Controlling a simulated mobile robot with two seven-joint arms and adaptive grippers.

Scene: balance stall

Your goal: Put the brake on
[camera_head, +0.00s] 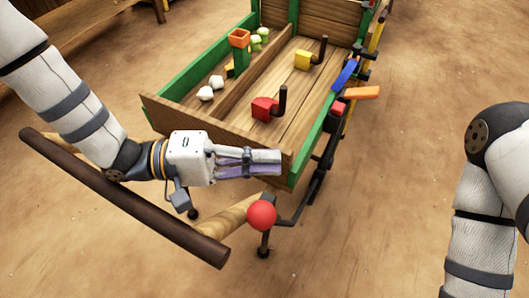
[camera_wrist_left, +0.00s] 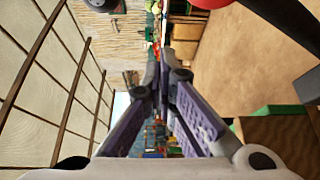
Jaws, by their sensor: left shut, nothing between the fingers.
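A red ball knob (camera_head: 261,215) sits on a dark metal lever (camera_head: 293,218) at the near right corner of the wooden cart (camera_head: 220,127), the only brake-like lever I make out. My left gripper (camera_head: 280,162) is shut and empty, pointing right in front of the cart's near end board, above and apart from the knob. In the left wrist view the fingers (camera_wrist_left: 166,72) reach away from the camera. A red rounded thing at the top edge there seems to be the knob. My right arm shows at the right, but its gripper is outside the picture.
The cart's dark push bar (camera_head: 120,195) lies in front, below my left arm. The cart bed holds red (camera_head: 264,108) and yellow (camera_head: 302,60) blocks with dark handles, and white lumps. An orange piece (camera_head: 362,93) sticks out at the right side. Floor right of the cart is clear.

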